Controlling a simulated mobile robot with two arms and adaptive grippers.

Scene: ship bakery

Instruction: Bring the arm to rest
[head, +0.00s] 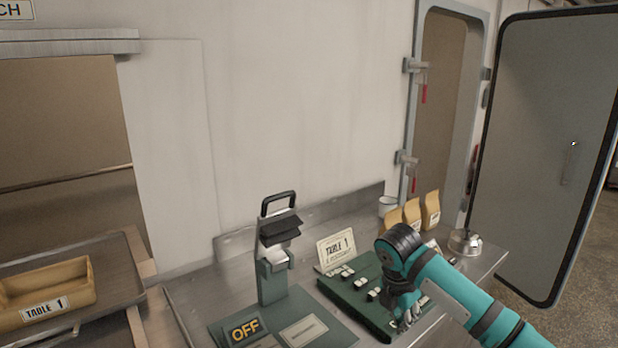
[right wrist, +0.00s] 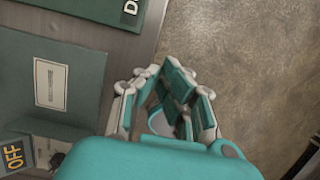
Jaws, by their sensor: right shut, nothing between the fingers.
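My right arm (head: 455,285) comes in from the lower right, teal with dark joints. Its gripper (head: 407,318) points down in front of the dark green board on the counter and partly covers it. In the right wrist view the gripper (right wrist: 178,105) is shut with nothing between its fingers. Below it there show the counter's edge and the brown floor (right wrist: 255,60). My left gripper is not in view.
A tan TABLE 1 bin (head: 75,280) stands left. An open door (head: 545,150) is at right.

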